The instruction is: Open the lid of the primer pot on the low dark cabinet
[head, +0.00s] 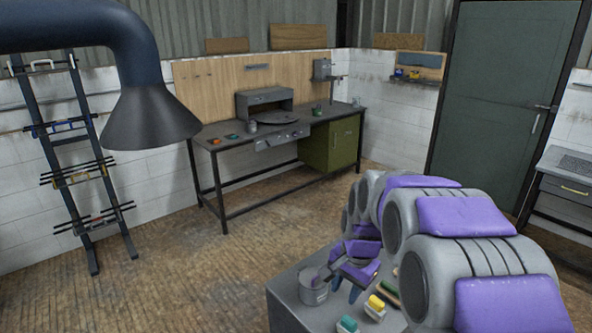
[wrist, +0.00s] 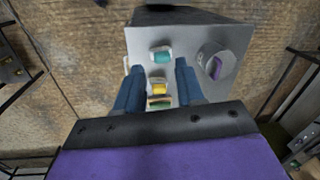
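The grey primer pot (head: 313,293) stands on the low dark cabinet (head: 283,300) in the head view. It also shows in the wrist view (wrist: 205,73), near the right edge of the cabinet top, with a purple patch inside its round rim. A grey piece slants above the pot in the head view; I cannot tell how far the lid is raised. My gripper (head: 346,292) is beside the pot, to its right in the head view. In the wrist view its blue fingers (wrist: 161,66) are apart, pointing at the cabinet top, with nothing held.
A teal-and-white block (wrist: 161,55), a yellow-and-white block (wrist: 159,88) and a green one (head: 389,291) sit on the cabinet top near my fingers. A workbench (head: 262,150) stands at the back wall. A dark duct hood (head: 150,118) hangs at the left. Open floor lies between.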

